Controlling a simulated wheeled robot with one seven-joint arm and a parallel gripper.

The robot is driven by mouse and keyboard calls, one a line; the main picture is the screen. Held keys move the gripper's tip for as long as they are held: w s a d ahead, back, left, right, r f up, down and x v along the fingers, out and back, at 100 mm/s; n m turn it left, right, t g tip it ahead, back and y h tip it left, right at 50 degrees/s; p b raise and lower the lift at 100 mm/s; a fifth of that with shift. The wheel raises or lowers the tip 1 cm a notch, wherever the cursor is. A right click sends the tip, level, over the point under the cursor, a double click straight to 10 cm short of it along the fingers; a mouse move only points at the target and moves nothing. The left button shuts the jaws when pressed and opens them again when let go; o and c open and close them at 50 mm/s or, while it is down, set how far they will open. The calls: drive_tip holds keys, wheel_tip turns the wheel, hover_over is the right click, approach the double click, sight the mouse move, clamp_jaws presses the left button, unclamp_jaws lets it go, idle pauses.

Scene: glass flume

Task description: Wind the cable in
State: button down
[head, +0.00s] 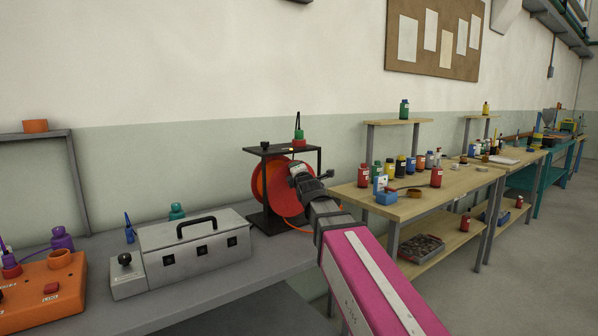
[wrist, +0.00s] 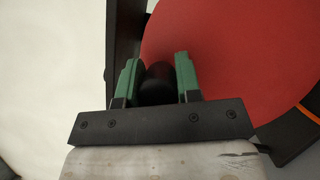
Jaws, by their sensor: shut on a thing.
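A red cable reel (head: 273,184) stands upright in a dark frame (head: 314,158) on the grey bench; its disc (wrist: 230,50) fills the right of the wrist view. An orange cable (head: 297,227) shows at the reel's lower edge and at the right edge of the wrist view (wrist: 309,111). My gripper (head: 299,171) is in front of the reel. In the wrist view its green-padded fingers (wrist: 159,78) are shut on a black, rounded handle (wrist: 158,83) in front of the disc. My arm hides part of the reel, and the handle's joint to the disc is hidden.
A grey metal box (head: 195,252) with a black handle stands on the bench left of the reel. An orange unit (head: 40,295) is further left. A wooden table (head: 440,195) with several bottles stands to the right. Bare bench lies in front of the grey box.

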drive_tip(key=shift+s+a+f+n+t+y, duration=0.1)
drive_tip(key=shift+s+a+n+t+y, duration=0.15)
drive_tip(key=shift+n, duration=0.3)
drive_tip(key=shift+s+a+f+n+t+y, duration=0.15)
drive_tip(key=shift+a+n+y, duration=0.15)
drive_tip(key=shift+n, duration=0.25)
drive_tip(key=shift+s+a+f+n, duration=0.2)
drive_tip(key=shift+s+a+n, duration=0.2)
drive_tip(key=shift+n, duration=0.6)
drive_tip(key=shift+a+y, duration=0.1)
drive_tip(key=shift+y, duration=0.25)
drive_tip(key=c, duration=0.8)
unclamp_jaws()
